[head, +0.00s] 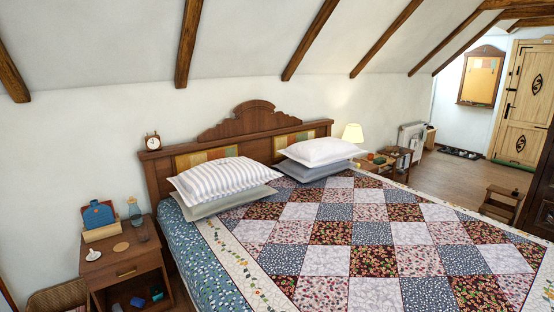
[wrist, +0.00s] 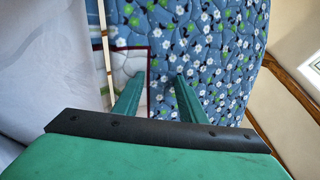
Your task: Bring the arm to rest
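My gripper (wrist: 158,88) shows only in the wrist view. Its two green fingers stand apart with a gap between them, and I see nothing held in the gap. Behind the fingers is blue fabric with white flowers (wrist: 215,50), and a pale patch with a dark red edge (wrist: 130,62) shows around the left finger. I cannot tell how far the fingers are from the fabric. No part of my arm shows in the head view.
A bed with a patchwork quilt (head: 340,233) fills the middle and right of the head view. A wooden nightstand (head: 128,268) with small items stands at its left, near the wall. Open floor (head: 455,175) lies beyond the bed, with a low stool (head: 500,203).

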